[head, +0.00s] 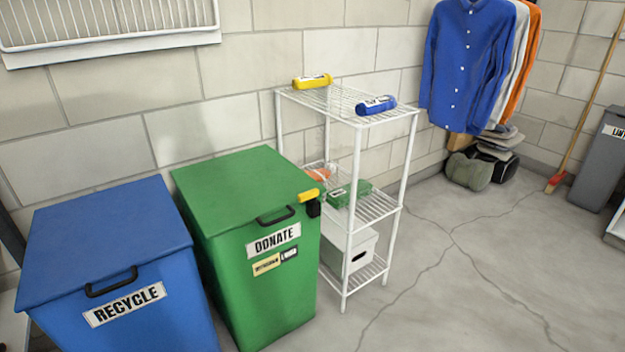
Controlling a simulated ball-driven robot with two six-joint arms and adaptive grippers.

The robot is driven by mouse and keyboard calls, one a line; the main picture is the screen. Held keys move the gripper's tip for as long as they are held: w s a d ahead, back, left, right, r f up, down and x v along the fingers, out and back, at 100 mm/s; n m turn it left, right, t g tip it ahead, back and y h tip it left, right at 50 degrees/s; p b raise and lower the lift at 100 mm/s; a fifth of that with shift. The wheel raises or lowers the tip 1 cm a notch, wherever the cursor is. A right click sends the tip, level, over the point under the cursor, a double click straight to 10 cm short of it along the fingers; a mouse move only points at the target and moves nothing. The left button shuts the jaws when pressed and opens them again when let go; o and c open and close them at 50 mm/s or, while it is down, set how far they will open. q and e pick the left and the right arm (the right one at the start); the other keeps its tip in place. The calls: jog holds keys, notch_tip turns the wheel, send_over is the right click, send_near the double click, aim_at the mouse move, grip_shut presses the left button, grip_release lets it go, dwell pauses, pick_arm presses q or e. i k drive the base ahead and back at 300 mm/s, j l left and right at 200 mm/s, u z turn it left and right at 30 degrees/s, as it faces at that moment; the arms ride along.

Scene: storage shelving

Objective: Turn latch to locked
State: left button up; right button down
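A green bin (266,315) with a "DONATE" label stands at centre left, with its lid (235,185) shut. A small yellow latch handle (309,196) with a black part (313,209) under it sits at the lid's right front corner. The yellow handle looks roughly level; I cannot tell from here which setting it is in. Below the "DONATE" label are a small yellow label (266,265) and a small dark label (290,254), their print too small to read surely. Neither of my grippers is in view.
A blue "RECYCLE" bin (165,325) stands left of the green bin. A white wire shelf (352,145) with yellow and blue rolls on top stands close on its right. Hanging shirts (466,70), a broom (590,100) and a grey bin (598,165) are farther right.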

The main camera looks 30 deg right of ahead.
aim_at(312, 193)
jog(key=l+z, duration=0.1)
jog(key=z, duration=0.85)
